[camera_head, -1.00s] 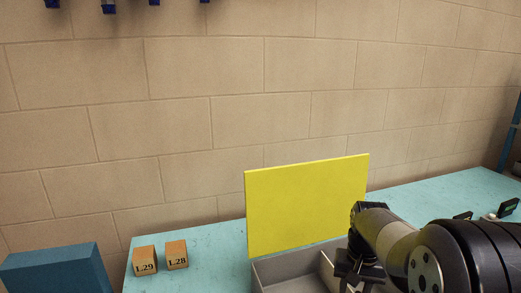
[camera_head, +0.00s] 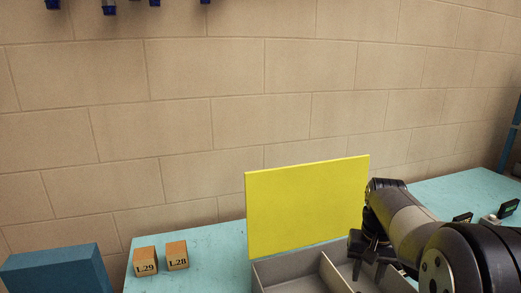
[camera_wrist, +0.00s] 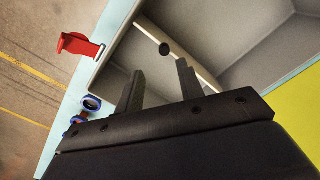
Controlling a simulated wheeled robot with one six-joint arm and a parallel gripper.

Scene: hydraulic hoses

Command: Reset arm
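My gripper (camera_wrist: 160,85) is open and empty in the wrist view, its two dark fingers apart above a grey divided bin. In the head view my gripper (camera_head: 368,262) hangs over the right compartment of the grey bin (camera_head: 290,272), in front of an upright yellow panel (camera_head: 307,205). A divider runs between the bin's compartments. A small dark round spot or object (camera_wrist: 165,49) shows at the divider in the wrist view; I cannot tell what it is.
Two wooden blocks, L29 (camera_head: 145,262) and L28 (camera_head: 177,255), stand on the turquoise table (camera_head: 215,240). A blue box (camera_head: 55,270) is at the left. A red part (camera_wrist: 78,45) and blue-ringed fittings (camera_wrist: 91,103) lie beside the bin. A block wall stands behind.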

